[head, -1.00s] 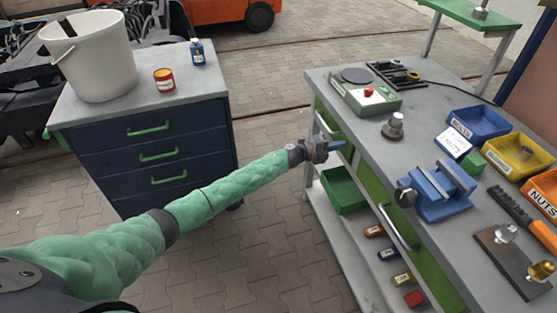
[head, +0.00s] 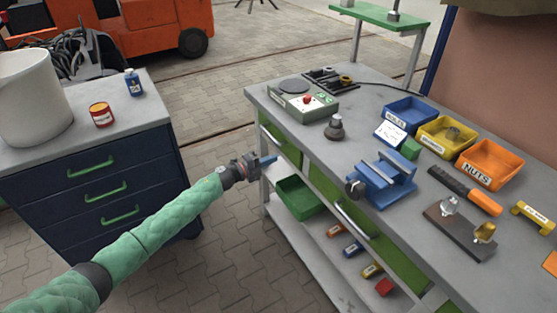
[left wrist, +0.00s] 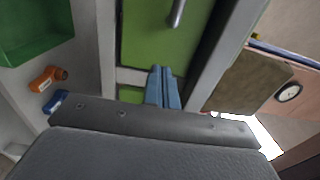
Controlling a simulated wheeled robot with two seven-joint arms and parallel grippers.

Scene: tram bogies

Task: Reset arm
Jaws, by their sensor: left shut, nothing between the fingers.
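My left arm comes in from the lower left in the head view, in a green sleeve. Its gripper (head: 266,161) is in front of the workbench's left side, near the green drawer front and above the level of the green bin. The blue fingers are together with nothing between them. In the left wrist view the two blue fingers (left wrist: 162,88) lie side by side, before a green drawer front (left wrist: 155,35) with a grey handle. My right gripper is not in view.
The grey workbench (head: 310,135) carries a blue vise (head: 382,180), a scale-like device (head: 302,102) and bins, including an orange one (head: 478,179). A green bin (head: 300,196) sits on its lower shelf. A blue drawer cabinet (head: 92,185) stands left. Paved floor lies between.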

